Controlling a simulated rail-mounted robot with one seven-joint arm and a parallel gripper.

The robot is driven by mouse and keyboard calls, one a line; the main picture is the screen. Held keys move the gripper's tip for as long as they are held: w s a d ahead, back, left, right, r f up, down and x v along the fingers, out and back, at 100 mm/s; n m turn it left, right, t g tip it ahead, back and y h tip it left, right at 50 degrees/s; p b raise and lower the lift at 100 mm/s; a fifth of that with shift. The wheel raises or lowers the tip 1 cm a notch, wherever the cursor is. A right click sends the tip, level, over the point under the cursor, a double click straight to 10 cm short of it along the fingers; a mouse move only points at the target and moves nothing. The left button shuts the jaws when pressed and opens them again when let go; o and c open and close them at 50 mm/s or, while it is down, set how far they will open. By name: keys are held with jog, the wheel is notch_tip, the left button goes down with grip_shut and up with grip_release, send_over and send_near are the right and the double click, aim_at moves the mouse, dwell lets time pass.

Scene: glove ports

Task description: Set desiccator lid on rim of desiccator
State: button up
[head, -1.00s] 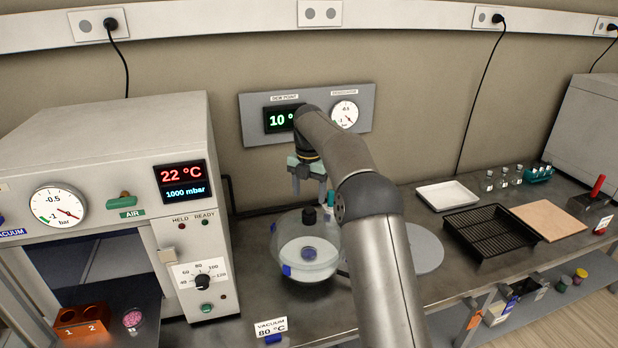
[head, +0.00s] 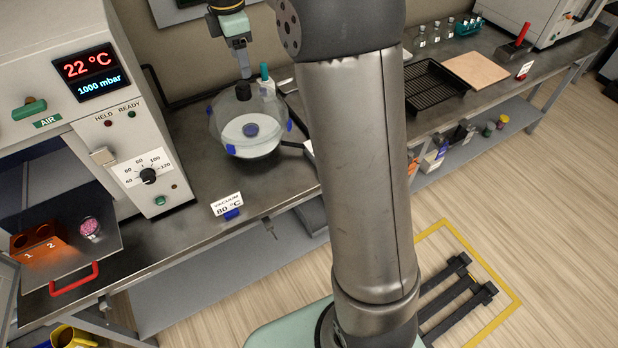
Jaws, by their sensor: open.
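The desiccator (head: 252,150) is a round glass vessel with blue clips, standing on the steel bench left of my arm. A pale plate with a dark blue spot shows through the glass. Its clear domed lid (head: 225,108) with a black knob (head: 243,91) sits on top and appears to rest on the rim; the contact line at the back is not clear. My gripper (head: 244,75) is open and points down just above the knob. It holds nothing that I can see. Whether its tips touch the knob is hard to tell.
The vacuum oven (head: 75,75) stands close on the left, its door open. A teal-capped item (head: 264,74) is right behind the lid. A black rack tray (head: 432,92) and a tan board (head: 476,70) lie on the right. My arm hides the bench between.

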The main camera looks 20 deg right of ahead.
jog(key=s+f+m, duration=0.3)
jog(key=s+m, duration=0.3)
jog(key=s, duration=0.4)
jog(key=s+d+f+m, duration=0.1)
jog(key=s+f+m, duration=0.3)
jog(key=s, duration=0.7)
jog(key=s+f+m, duration=0.4)
jog(key=s+m, duration=0.4)
jog(key=s, duration=0.3)
jog(key=shift+d+t+y, duration=0.3)
jog(key=shift+d, duration=0.05)
jog(key=shift+f+b, duration=0.45)
jog(key=shift+f, duration=0.15)
